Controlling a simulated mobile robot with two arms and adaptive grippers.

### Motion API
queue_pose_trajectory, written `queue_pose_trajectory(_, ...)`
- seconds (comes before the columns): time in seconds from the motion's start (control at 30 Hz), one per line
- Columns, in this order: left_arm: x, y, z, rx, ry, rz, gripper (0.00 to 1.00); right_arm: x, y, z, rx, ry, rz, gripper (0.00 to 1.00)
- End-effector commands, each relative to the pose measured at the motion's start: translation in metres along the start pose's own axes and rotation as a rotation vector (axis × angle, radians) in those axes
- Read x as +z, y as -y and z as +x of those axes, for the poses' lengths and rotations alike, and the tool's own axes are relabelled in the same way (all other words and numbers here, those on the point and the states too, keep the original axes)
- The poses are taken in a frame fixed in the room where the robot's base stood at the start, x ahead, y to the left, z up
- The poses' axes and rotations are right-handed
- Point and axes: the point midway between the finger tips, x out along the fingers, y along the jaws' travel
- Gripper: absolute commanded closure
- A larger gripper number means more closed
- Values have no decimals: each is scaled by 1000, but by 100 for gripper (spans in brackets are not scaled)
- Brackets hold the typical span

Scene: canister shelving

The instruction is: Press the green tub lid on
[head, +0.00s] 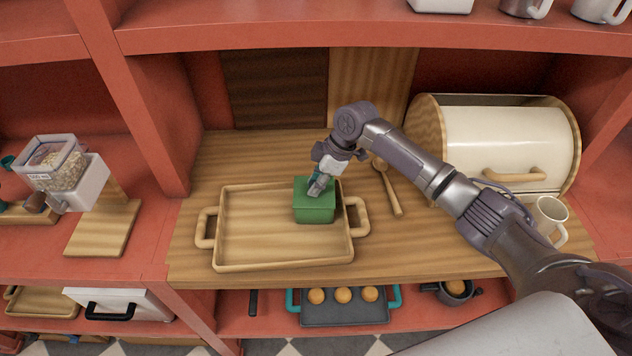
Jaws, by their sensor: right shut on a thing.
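The green tub (314,213) sits in the right part of the wooden tray (226,264), near its right handle. Its green lid (301,184) is at the top of the tub; whether it is fully seated is too small to tell. My right gripper (318,187) comes down from above and is shut on the lid at the top. The gripper's fingers and wrist hide part of the lid. My left gripper is not in view.
A wooden spoon (390,190) lies right of the tray. A cream bread bin (510,140) and a white mug (548,218) stand at the right. A dispenser (68,170) stands at the left. A red shelf (350,38) runs above. The tray's left part is empty.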

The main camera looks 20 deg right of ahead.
Motion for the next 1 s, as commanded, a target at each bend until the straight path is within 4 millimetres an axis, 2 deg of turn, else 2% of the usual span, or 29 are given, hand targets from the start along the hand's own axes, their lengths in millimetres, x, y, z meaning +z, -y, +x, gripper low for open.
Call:
queue_pose_trajectory(0.37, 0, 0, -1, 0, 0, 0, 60, 1, 0, 2, 0, 0, 0, 100)
queue_pose_trajectory(0.4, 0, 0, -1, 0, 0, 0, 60, 1, 0, 2, 0, 0, 0, 72)
queue_pose_trajectory(0.57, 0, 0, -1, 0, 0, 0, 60, 1, 0, 2, 0, 0, 0, 46)
queue_pose_trajectory(0.77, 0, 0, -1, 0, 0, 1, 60, 1, 0, 2, 0, 0, 0, 46)
queue_pose_trajectory(0.93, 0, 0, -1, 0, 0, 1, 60, 1, 0, 2, 0, 0, 0, 20)
queue_pose_trajectory(1.0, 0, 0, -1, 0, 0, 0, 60, 1, 0, 2, 0, 0, 0, 20)
